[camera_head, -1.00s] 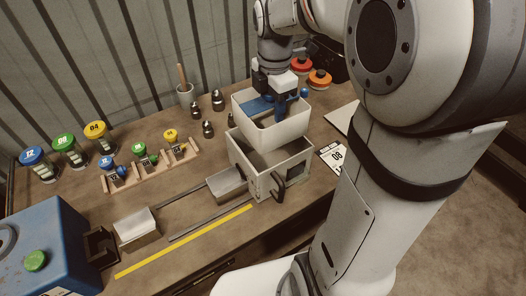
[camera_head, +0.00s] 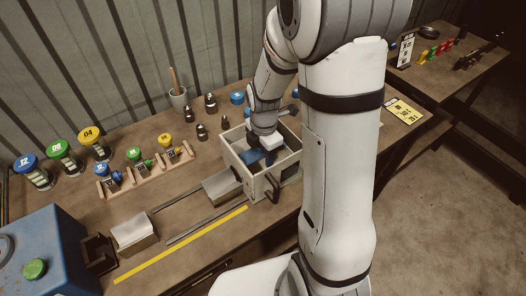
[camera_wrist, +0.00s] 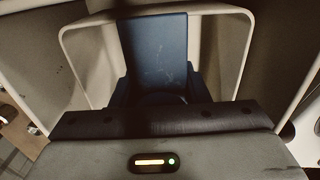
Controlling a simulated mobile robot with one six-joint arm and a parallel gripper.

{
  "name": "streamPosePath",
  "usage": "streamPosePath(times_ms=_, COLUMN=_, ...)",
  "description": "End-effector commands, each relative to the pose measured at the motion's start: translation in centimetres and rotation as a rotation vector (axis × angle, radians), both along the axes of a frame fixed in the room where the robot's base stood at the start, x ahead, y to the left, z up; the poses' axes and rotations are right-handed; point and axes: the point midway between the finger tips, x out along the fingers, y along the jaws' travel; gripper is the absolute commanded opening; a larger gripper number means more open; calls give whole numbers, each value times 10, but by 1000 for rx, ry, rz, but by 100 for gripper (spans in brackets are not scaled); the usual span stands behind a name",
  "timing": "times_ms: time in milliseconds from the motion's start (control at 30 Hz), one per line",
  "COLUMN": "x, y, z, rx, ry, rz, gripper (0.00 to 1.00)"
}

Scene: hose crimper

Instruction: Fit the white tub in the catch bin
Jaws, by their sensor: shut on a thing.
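The catch bin (camera_head: 287,170) is a pale open-topped box with a dark handle on its front, standing on the bench. The white tub (camera_wrist: 96,60) is down inside the bin, its pale rim within the bin walls in the wrist view; in the head view it is mostly hidden by the bin and my arm. My gripper (camera_head: 262,156) reaches into the bin from above, its blue fingers also in the wrist view (camera_wrist: 155,75). It is shut on the tub. The contact point and whether the tub rests on the bin floor are hidden.
Two rails and a metal block (camera_head: 222,187) lie left of the bin. A wooden rack (camera_head: 145,174) with coloured-top fittings, several lidded jars and a pencil cup (camera_head: 178,99) stand behind. A blue machine (camera_head: 45,245) is at front left. A yellow strip (camera_head: 182,245) marks the bench front.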

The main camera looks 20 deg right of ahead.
Motion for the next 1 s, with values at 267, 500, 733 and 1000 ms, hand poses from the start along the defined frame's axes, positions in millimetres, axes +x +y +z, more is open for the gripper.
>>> streamPosePath(times_ms=267, x=0, y=0, z=-2, rx=0, ry=-1, rz=1, gripper=15)
streamPosePath(times_ms=500, x=0, y=1, z=-2, rx=0, ry=-1, rz=1, gripper=57)
streamPosePath(times_ms=733, x=0, y=1, z=-2, rx=0, ry=-1, rz=2, gripper=63)
streamPosePath(times_ms=1000, x=2, y=1, z=14, rx=0, ry=-6, rz=2, gripper=63)
